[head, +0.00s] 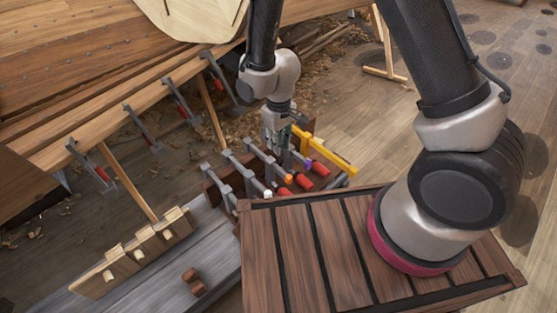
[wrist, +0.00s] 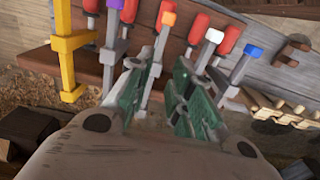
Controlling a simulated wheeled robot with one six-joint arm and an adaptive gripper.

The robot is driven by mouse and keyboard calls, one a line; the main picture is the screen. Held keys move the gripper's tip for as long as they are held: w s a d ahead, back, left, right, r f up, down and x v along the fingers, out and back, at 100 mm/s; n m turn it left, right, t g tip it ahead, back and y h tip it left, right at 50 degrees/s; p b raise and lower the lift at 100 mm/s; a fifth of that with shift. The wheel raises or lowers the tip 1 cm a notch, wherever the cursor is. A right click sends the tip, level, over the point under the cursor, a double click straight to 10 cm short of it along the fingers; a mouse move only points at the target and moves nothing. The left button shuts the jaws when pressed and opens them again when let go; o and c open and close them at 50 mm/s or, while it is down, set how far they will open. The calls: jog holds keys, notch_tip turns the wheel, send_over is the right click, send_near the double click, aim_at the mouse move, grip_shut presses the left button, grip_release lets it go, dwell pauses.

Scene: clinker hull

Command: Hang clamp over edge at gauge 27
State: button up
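Several bar clamps stand in a rack beside the slatted deck, with red handles and coloured caps. In the wrist view these include an orange-capped clamp (wrist: 168,19), a white-capped clamp (wrist: 213,36), a blue-capped clamp (wrist: 253,51) and a purple-capped clamp (wrist: 114,4). My gripper (head: 273,143) is low over the rack in the head view. Its green fingers (wrist: 166,92) are apart in the wrist view, with the orange-capped clamp's bar close to the left finger; contact cannot be told. The hull plank edge (head: 130,100) carries several hanging clamps (head: 143,126). No gauge number is readable.
A yellow clamp (head: 334,156) stands at the rack's far end. My arm stands over the slatted deck (head: 300,240). A notched wooden block (head: 135,253) and a small brown piece (head: 194,281) lie on a grey bench at left. Props support the plank.

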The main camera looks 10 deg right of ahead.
aim_at(280, 170)
notch_tip(280, 170, down, 11)
jog(key=shift+f, duration=0.2)
dwell(0.5)
jog(key=shift+w+a, duration=0.1)
jog(key=shift+w, duration=0.1)
jog(key=shift+c, duration=0.4)
jog(key=shift+s, duration=0.1)
jog(key=shift+s+d, duration=0.35)
jog(key=shift+s, duration=0.05)
jog(key=shift+o, duration=0.2)
jog(key=shift+o, duration=1)
